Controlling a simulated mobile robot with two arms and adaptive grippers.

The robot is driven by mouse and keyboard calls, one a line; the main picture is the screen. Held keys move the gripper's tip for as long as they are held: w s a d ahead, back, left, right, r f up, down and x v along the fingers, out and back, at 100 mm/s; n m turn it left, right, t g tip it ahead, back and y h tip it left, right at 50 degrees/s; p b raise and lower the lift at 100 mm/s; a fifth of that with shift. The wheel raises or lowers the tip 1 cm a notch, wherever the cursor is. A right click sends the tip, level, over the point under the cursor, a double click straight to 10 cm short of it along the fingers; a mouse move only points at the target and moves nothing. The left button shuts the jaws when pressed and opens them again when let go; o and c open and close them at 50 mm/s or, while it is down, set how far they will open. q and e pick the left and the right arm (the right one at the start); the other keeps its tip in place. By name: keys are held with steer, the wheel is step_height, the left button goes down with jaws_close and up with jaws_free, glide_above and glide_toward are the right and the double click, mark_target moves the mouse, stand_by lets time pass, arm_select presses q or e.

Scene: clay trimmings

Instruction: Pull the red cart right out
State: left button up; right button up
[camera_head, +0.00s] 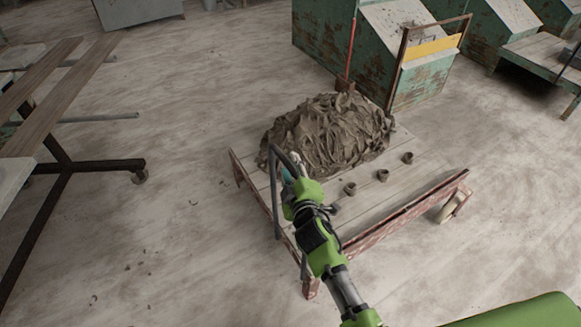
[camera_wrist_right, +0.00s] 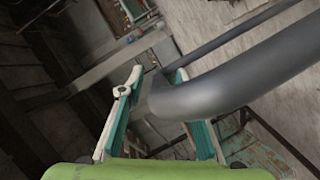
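The red cart (camera_head: 405,213) stands on the floor in the head view, with worn reddish rims and a pale board deck. A heap of brown clay (camera_head: 330,135) and several small clay lumps lie on it. Its grey tube handle (camera_head: 274,195) rises at the left end and shows large in the right wrist view (camera_wrist_right: 235,75). My right gripper (camera_head: 293,162) is at the handle's top. In the right wrist view its fingers (camera_wrist_right: 160,95) are spread, with the tube's bend between them and a gap beside the left finger. My left gripper is not in view.
A green bin (camera_head: 330,45) stands behind the cart, with a yellow-barred frame (camera_head: 432,48) close by. A dark table frame with planks (camera_head: 60,90) stands at the left. The floor left of and in front of the cart is mostly bare.

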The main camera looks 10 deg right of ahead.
steer(key=v, duration=1.2)
steer(key=shift+d, duration=0.1)
stand_by(0.4)
